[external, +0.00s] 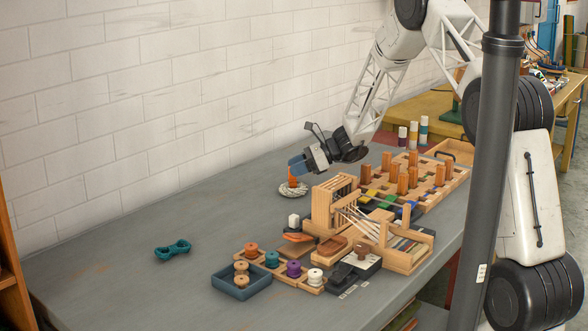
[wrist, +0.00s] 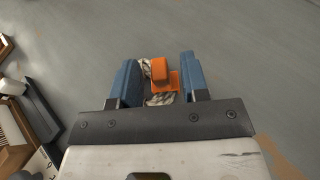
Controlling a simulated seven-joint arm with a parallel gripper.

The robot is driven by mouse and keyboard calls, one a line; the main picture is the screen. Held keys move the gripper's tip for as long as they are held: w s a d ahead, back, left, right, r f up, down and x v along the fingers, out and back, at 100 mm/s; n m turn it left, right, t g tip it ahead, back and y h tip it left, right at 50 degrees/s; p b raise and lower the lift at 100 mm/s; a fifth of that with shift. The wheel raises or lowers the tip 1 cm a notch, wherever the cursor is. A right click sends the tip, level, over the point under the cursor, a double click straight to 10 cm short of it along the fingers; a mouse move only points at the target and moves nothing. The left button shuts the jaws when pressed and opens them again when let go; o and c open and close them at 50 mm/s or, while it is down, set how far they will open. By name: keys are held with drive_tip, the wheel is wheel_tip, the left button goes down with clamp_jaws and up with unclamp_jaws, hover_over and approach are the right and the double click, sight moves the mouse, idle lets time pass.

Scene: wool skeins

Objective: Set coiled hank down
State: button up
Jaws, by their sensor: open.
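The coiled hank (external: 294,190) is a cream, rope-like ring lying on the grey table near the wall in the external view. An orange block (external: 292,177) stands up at the hank. In the wrist view the orange block (wrist: 159,70) sits between my two blue fingers, with cream strands of the hank (wrist: 147,68) showing beside and below it. My gripper (wrist: 158,62) is open, with a finger on each side and grey gaps beside the block. In the external view my gripper (external: 298,167) is low, right over the hank. The hank's near side is hidden by the gripper body in the wrist view.
A wooden rack (external: 333,205) and a pegged board (external: 440,180) stand to the right of the hank. A blue tray (external: 240,291) and several spools lie in front. A teal twisted skein (external: 172,250) lies at left. The table's left part is mostly clear.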

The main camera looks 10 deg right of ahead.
drive_tip(key=v, duration=0.9)
drive_tip(key=shift+f, duration=0.1)
idle(0.3)
drive_tip(key=s+d+r+n+h, duration=0.3)
drive_tip(key=s+d+r+n, duration=0.25)
drive_tip(key=s+r, duration=0.65)
drive_tip(key=s+d+r+n+h, duration=0.35)
drive_tip(key=s+d+r, duration=0.45)
drive_tip(key=s, duration=0.6)
drive_tip(key=s+d+r+n+t+h, duration=0.1)
drive_tip(key=s+d+n+h, duration=0.1)
drive_tip(key=s, duration=0.7)
drive_tip(key=s+d+r+n+h, duration=0.2)
drive_tip(key=s+d+n, duration=0.2)
drive_tip(key=s, duration=0.6)
drive_tip(key=s+d+r+n+t+h, duration=0.1)
drive_tip(key=s+d+r+n+h, duration=0.1)
drive_tip(key=s+d, duration=0.4)
drive_tip(key=s+h, duration=0.1)
drive_tip(key=s, duration=0.3)
drive_tip(key=shift+d+n+t, duration=0.3)
drive_tip(key=shift+d+n, duration=0.1)
